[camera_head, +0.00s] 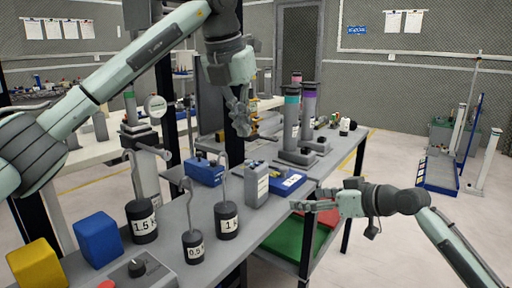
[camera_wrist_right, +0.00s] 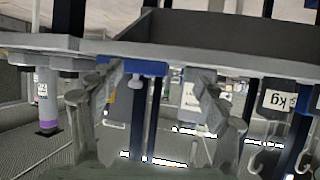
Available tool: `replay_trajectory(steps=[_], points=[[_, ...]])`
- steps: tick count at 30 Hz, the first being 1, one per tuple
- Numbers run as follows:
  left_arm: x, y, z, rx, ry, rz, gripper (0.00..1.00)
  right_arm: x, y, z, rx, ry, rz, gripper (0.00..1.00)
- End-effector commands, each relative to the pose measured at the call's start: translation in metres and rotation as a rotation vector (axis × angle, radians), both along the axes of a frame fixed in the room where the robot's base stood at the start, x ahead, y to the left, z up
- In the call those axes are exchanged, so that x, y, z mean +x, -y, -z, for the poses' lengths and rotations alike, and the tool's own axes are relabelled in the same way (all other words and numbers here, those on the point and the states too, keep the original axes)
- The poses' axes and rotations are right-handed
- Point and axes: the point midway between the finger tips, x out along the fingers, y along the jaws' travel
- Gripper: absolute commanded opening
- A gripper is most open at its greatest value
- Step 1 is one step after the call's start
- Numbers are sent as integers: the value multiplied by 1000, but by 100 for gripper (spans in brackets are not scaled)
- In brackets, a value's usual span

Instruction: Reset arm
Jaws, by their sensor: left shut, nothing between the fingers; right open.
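My left arm comes in from the upper left in the head view. Its gripper (camera_head: 241,118) hangs above the grey workbench (camera_head: 172,228), pointing down, with its fingers shut and nothing between them. My right arm comes in from the lower right. Its gripper (camera_head: 300,205) points left at the bench's right edge, and whether it touches the edge is unclear. In the right wrist view, which looks upside down, the right gripper's fingers (camera_wrist_right: 157,88) are apart with nothing held between them.
Black hooked weights (camera_head: 194,247), blue and yellow blocks (camera_head: 37,265), a grey box (camera_head: 256,185), a blue box (camera_head: 205,171) and tall cylinders (camera_head: 291,125) stand on the bench. Green and red panels (camera_head: 292,245) lie below it. Open floor (camera_head: 395,165) is at right.

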Motion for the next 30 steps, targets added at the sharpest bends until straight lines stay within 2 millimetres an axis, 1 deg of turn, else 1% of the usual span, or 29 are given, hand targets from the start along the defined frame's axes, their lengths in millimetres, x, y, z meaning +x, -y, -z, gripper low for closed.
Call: replay_trajectory(steps=[1, 3, 17, 30], points=[[0, 0, 0, 0, 0, 0, 0, -3, -1, 12, -4, -15, 6, 75], [0, 0, 0, 0, 0, 0, 0, -6, 1, 26, -15, -33, 18, 75], [0, 0, 0, 0, 0, -1, 0, -35, 11, 112, -83, -144, 99, 75], [0, 0, 0, 0, 0, -1, 0, -75, 26, 189, -155, -255, 184, 75]])
